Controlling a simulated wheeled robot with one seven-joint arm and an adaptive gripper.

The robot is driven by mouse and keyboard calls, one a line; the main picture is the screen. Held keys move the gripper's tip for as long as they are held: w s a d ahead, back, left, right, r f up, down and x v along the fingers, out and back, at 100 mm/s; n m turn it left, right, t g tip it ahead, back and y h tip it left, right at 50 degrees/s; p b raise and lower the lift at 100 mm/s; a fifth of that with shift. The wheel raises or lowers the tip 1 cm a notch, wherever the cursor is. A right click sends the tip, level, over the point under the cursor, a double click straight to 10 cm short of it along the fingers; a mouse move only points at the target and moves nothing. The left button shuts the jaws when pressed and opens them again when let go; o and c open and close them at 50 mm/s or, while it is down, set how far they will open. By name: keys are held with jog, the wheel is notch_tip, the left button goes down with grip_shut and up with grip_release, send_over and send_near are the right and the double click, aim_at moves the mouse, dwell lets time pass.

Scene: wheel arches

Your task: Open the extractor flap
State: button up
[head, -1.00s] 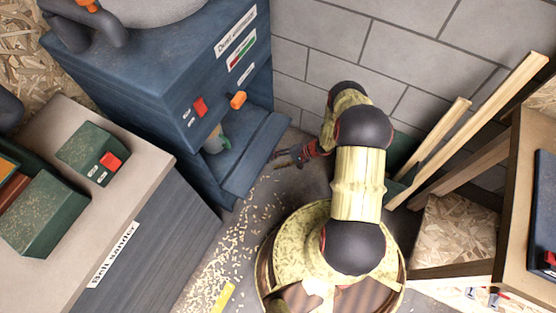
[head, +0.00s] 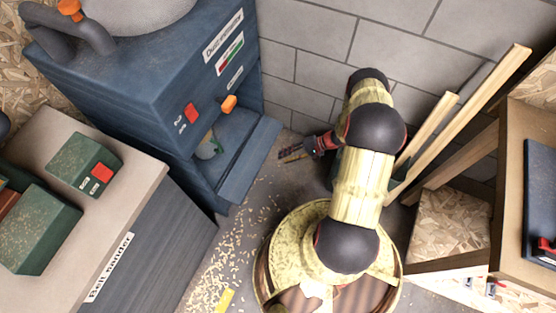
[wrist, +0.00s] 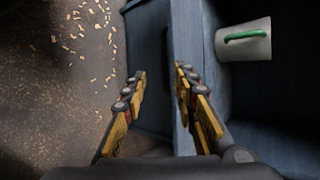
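The blue dust extractor (head: 120,75) stands at the left against the block wall. An orange knob (head: 229,103) sticks out of its front, above an open compartment. A blue panel (head: 250,160) stands out along the front of that compartment; I cannot tell for sure whether it is the flap. It also shows in the wrist view (wrist: 186,50). My gripper (head: 292,153) is low in front of the machine, right of the panel. In the wrist view my gripper (wrist: 160,74) is open, with nothing held; the panel's edge appears behind the fingers. Contact cannot be told.
A pale bucket with a green handle (wrist: 244,40) is inside the compartment. A belt sander bench (head: 130,215) stands at the front left. Timber lengths (head: 470,115) lean beside a wooden bench (head: 515,200) at right. Wood chips litter the floor (head: 235,235) between.

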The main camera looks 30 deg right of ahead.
jog(key=shift+s+d+r, duration=0.25)
jog(key=shift+d+r, duration=0.05)
jog(key=shift+d, duration=0.05)
